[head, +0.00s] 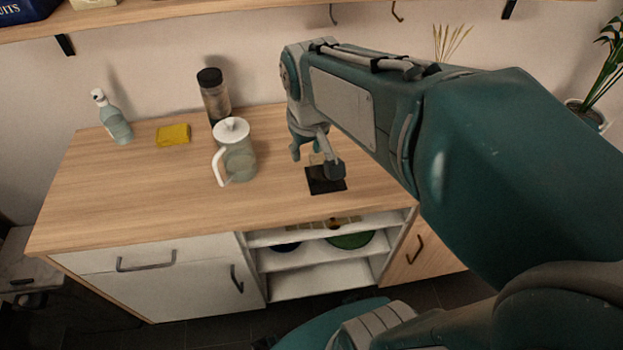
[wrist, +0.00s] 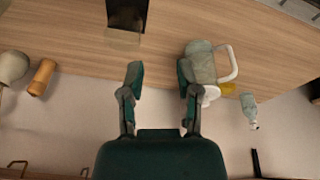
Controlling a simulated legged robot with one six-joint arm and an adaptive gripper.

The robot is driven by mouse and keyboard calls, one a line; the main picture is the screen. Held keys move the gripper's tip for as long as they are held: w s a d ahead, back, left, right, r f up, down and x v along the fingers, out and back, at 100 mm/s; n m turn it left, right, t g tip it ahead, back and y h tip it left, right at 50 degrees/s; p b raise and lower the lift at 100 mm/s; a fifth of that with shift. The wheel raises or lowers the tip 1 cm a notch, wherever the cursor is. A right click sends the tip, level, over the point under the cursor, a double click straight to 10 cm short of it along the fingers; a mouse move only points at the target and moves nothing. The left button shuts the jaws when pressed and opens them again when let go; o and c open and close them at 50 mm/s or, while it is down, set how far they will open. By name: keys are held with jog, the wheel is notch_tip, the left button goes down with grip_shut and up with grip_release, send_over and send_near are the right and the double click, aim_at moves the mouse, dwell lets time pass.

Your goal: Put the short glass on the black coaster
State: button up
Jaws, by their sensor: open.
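The black coaster (head: 326,183) lies on the wooden counter below my gripper. It also shows at the top of the wrist view (wrist: 127,12). A small clear shape that looks like the short glass (head: 316,159) is at the coaster's back edge, partly hidden by my fingers. In the wrist view the glass (wrist: 122,38) is faint and overlaps the coaster's edge; I cannot tell how much of it rests on the coaster. My gripper (head: 316,163) is open, its fingers apart with nothing held between them. In the wrist view the gripper (wrist: 160,70) has the glass beyond its left fingertip.
A pitcher (head: 238,160) with a white lid stands left of my gripper. Behind it are a dark-capped jar (head: 214,95), a yellow sponge (head: 173,135) and a bottle (head: 115,120). An orange cylinder (wrist: 41,77) stands on the other side. The counter's front left is clear.

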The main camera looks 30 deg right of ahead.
jog(key=s+a+r+t, duration=0.2)
jog(key=s+a, duration=0.1)
jog(key=s, duration=0.7)
jog(key=shift+a+t+y, duration=0.25)
jog(key=shift+t+y, duration=0.05)
jog(key=shift+t, duration=0.1)
